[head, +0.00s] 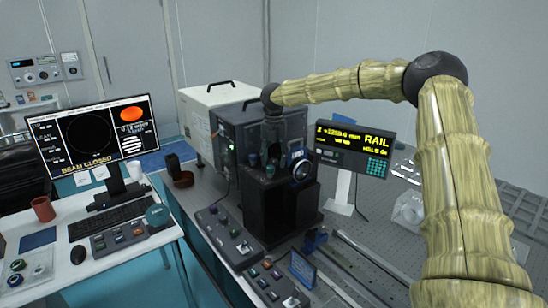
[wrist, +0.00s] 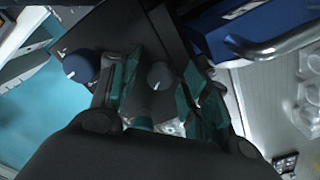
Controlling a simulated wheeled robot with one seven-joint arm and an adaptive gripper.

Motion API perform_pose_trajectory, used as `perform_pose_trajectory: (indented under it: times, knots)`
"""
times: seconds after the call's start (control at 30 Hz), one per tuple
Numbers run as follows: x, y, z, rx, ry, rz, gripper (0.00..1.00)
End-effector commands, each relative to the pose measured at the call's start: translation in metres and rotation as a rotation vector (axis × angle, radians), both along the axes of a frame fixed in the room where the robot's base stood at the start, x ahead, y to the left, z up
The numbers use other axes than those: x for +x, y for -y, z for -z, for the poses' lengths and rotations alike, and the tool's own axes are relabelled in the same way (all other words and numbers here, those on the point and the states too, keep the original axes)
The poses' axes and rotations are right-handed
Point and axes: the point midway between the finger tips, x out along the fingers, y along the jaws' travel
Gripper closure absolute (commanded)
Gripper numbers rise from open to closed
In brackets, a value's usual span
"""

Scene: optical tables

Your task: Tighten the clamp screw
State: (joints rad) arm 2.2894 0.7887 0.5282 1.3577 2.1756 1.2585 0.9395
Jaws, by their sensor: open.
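My gripper (head: 271,152) points down over a black block-shaped unit (head: 282,208) on the optical table in the head view. In the wrist view my gripper (wrist: 163,100) is open, with its dark fingers and teal pads spread. A dark knob with a white pointer line (wrist: 160,75) appears between the fingers; I cannot tell whether they touch it. A blue knob with a white line (wrist: 81,66) lies to its left, outside the fingers. I cannot tell for sure which knob is the clamp screw. The gripper partly hides the unit's top.
A display reading RAIL (head: 353,148) stands right of the unit. Control boxes (head: 232,238) with knobs lie in front. A rail (head: 365,262) runs along the table at the front right. A grey case (head: 232,145) stands behind. A monitor (head: 92,135) reads BEAM CLOSED at left.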

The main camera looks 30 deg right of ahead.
Motion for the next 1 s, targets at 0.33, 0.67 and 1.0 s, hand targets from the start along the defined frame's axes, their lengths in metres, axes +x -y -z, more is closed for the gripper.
perform_pose_trajectory:
  times: [0.33, 0.67, 1.0]
  knots:
    - [-0.0001, 0.0001, 0.0005, 0.0, 0.0, 0.0, 0.71]
    - [-0.0001, 0.0003, 0.0004, 0.0, 0.0, -0.002, 1.0]
    - [-0.0005, 0.0004, 0.0, 0.001, -0.001, -0.111, 1.0]
